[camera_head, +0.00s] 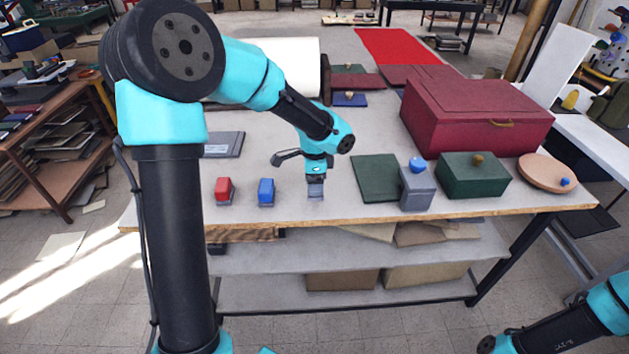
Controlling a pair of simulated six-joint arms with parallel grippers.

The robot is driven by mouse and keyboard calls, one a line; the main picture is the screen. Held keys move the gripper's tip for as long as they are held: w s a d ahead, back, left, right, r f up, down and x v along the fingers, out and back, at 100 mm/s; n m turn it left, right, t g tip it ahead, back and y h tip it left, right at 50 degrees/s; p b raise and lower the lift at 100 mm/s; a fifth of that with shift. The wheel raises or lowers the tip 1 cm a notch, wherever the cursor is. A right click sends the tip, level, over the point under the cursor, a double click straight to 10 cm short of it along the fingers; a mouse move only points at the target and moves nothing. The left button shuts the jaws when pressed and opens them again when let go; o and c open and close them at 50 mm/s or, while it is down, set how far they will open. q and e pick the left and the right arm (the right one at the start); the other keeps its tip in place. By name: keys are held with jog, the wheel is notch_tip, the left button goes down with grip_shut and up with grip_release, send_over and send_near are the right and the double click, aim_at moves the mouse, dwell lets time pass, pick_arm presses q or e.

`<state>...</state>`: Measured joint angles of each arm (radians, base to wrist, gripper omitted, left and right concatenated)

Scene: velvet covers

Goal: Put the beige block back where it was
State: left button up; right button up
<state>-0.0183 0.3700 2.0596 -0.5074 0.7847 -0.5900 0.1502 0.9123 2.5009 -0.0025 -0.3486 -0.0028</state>
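No beige block shows clearly. My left gripper (316,192) points down at the table's front edge, right of a blue block (266,190) and a red block (224,188). Its fingers overlap in this view, so their opening is unclear. A small pale grey patch lies under the fingertips; I cannot tell whether it is a pad or part of the gripper. The blue and red blocks each sit on a small grey base. Of my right arm only dark and cyan links show at the bottom right; its gripper is out of view.
Right of the gripper are a flat green panel (372,179), a grey box (416,190) with a blue knob, a green box (472,180) and a round tan lid (546,174). A large dark red box (470,120) stands behind. A grey panel (224,145) lies left.

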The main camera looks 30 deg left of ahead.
pick_arm(q)
jog(key=shift+w+a+f, duration=0.1)
jog(key=shift+w+a, duration=0.25)
jog(key=shift+w, duration=0.2)
jog(key=shift+w+a, duration=0.35)
jog(key=shift+w, duration=0.2)
jog(key=shift+w+a+f, duration=0.15)
jog(key=shift+w+a, duration=0.15)
jog(key=shift+w, duration=0.15)
jog(key=shift+f, duration=1.65)
jog(key=shift+s+f, duration=0.1)
jog(key=shift+f, duration=0.05)
jog(key=o, duration=0.9)
notch_tip(320, 180, up, 12)
jog(key=shift+d+r, duration=0.1)
jog(key=shift+r, duration=0.05)
